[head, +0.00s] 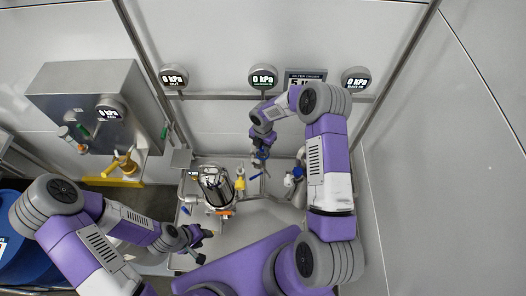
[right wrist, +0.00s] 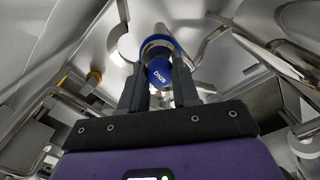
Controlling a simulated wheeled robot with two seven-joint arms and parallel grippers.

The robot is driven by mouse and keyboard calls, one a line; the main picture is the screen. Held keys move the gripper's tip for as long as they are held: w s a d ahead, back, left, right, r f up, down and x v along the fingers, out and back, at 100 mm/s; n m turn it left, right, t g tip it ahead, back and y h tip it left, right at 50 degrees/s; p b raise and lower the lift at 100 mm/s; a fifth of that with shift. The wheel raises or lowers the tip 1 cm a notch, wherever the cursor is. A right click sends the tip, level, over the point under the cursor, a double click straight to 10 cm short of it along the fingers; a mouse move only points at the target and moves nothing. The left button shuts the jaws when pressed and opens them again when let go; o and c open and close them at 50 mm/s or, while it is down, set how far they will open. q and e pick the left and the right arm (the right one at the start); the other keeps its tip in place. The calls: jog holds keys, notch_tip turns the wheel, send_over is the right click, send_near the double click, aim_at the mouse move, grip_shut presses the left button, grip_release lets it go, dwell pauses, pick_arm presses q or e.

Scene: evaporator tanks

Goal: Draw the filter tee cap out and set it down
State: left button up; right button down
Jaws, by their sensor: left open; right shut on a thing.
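The filter tee cap, a round blue cap with white lettering (right wrist: 160,72), sits between the fingers of my right gripper (right wrist: 158,84) in the right wrist view. The gripper is shut on it. A metal ring shows just beyond the cap; I cannot tell whether the cap is still seated in it. In the head view my right gripper (head: 261,156) reaches down over the back of the steel bench, and the cap is mostly hidden there. My left gripper (head: 193,243) is open and empty, low over the front left of the bench.
A shiny steel vessel (head: 214,186) stands on the bench (head: 250,222), left of my right gripper. A blue-and-white valve (head: 293,177) and pipes stand to the right. Gauges (head: 262,78) line the back wall. A grey box (head: 95,95) hangs at left. The bench front is mostly clear.

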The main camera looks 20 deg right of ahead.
aim_at(262, 148)
jog(key=shift+r, duration=0.4)
jog(key=shift+r+p, duration=1.95)
jog(key=shift+r, duration=0.95)
